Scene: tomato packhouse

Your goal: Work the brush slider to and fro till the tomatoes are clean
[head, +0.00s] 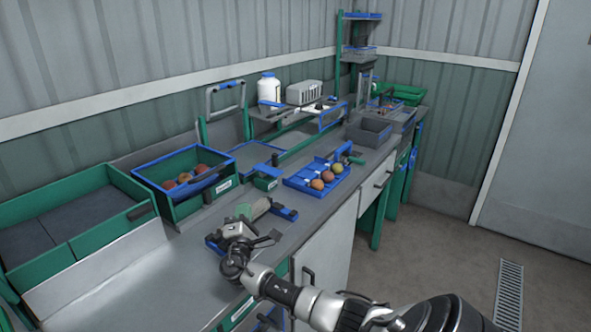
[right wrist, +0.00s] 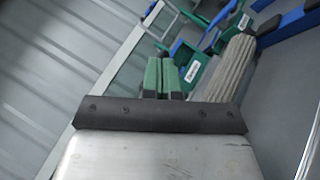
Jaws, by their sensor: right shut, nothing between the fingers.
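My right gripper (head: 243,212) is over the front part of the bench, its green fingers closed together. In the right wrist view the shut fingers (right wrist: 161,78) are empty. A pale ribbed roller (right wrist: 235,66), apparently the brush, lies just right of them in that view. In the head view the roller (head: 261,207) is partly hidden by my gripper, with blue frame parts (head: 285,213) beside it. I cannot tell whether the fingers touch it. Three tomatoes (head: 322,177), orange to red, sit in a row on a blue tray (head: 298,182) farther along the bench.
A green and blue crate (head: 186,209) holding more tomatoes stands left of my gripper, by a large green bin (head: 28,236). A small green labelled box (head: 266,182), a grey bin (head: 368,131) and a shelf with a white bottle (head: 269,89) stand behind. Bench between roller and tray looks clear.

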